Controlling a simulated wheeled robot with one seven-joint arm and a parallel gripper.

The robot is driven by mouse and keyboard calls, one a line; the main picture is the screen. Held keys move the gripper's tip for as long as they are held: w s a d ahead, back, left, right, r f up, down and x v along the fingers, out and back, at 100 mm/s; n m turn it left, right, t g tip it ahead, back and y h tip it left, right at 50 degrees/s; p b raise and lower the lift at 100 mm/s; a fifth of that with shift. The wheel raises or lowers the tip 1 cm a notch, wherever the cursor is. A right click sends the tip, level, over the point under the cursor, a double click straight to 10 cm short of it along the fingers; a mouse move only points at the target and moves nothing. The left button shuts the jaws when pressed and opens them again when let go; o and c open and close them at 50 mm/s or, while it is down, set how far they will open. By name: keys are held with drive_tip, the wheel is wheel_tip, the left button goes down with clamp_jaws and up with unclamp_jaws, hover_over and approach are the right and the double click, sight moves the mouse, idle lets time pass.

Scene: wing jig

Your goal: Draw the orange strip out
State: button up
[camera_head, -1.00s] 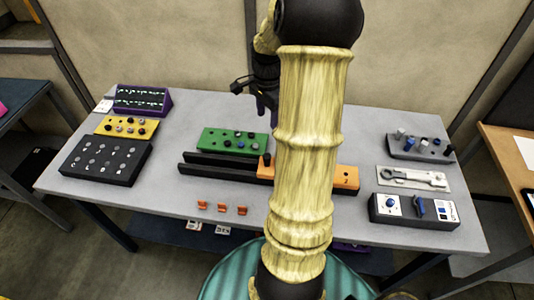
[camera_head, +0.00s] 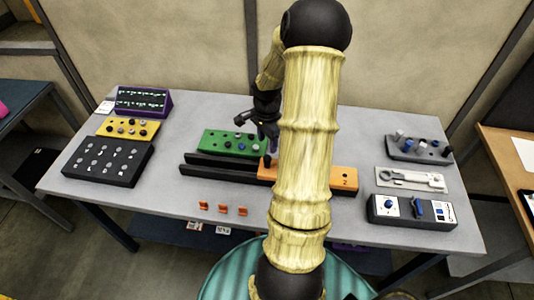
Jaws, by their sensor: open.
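The orange strip (camera_head: 343,179) lies in a long black channel (camera_head: 218,173) on the grey table. A dark knob (camera_head: 267,160) stands at the strip's left end. My gripper (camera_head: 268,145) is open, pointing down just above and behind that knob. I cannot tell whether the fingers are around the knob or touching it.
A green board with knobs (camera_head: 209,140) sits right behind the channel. Small orange clips (camera_head: 222,210) lie in front. A black box (camera_head: 376,212), a pale plate (camera_head: 390,178) and a grey knob block (camera_head: 404,152) stand at right. Left holds a black panel (camera_head: 104,162).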

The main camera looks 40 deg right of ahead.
sight(267, 157)
wheel_tip(267, 157, down, 8)
drive_tip(key=shift+r+p, duration=0.15)
drive_tip(key=shift+p, duration=0.4)
clamp_jaws()
